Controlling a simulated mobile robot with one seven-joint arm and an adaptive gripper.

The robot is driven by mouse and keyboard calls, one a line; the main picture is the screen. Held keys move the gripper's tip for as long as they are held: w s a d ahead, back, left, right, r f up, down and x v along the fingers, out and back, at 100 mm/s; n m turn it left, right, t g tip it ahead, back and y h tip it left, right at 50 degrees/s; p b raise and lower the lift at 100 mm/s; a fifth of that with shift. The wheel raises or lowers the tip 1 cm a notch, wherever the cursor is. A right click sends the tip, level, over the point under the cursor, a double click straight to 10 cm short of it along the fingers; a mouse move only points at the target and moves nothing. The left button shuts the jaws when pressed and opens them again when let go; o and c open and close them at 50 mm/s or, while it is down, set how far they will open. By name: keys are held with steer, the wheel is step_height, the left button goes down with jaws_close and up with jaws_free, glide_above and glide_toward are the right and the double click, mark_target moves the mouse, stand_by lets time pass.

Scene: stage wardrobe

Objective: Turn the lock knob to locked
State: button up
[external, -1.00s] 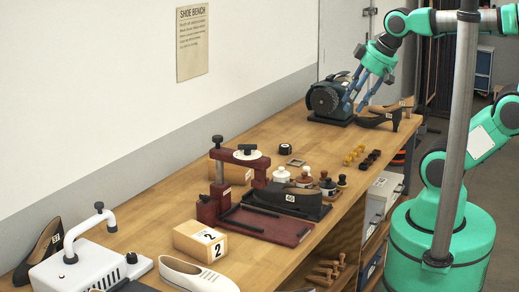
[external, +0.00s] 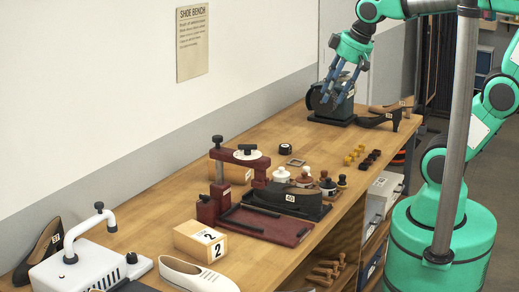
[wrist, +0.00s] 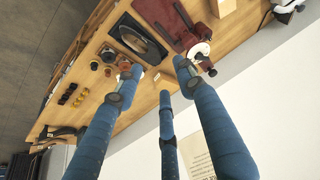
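My gripper (external: 338,88) has three blue fingers, spread open and empty. In the external view it hangs in front of the dark grinder (external: 324,115), partly hiding it; I cannot tell if they touch. The wrist view also shows the open fingers (wrist: 158,76). No knob is labelled as a lock. A black knob on a white disc (external: 247,151) tops the maroon press (external: 278,229), well left of my gripper and nearer the camera. The white disc (wrist: 200,50) also shows in the wrist view, partly behind a finger. Its setting is not readable.
A black heeled shoe (external: 380,118) is beside the grinder. The wall is behind.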

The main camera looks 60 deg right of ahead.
steer(key=w+a+g+p, duration=0.1)
steer(key=w+a+p, duration=0.15)
steer(key=w, duration=0.85)
steer(key=g+p, duration=0.4)
glide_above(205, 199)
steer(key=d, duration=0.1)
step_height(205, 199, down, 20)
steer(key=shift+w+d+f, duration=0.1)
steer(key=shift+w, duration=0.15)
steer(key=shift+f, duration=0.15)
step_height(205, 199, down, 14)
steer(key=shift+r+b, duration=0.25)
steer(key=shift+b, duration=0.1)
jaws_close()
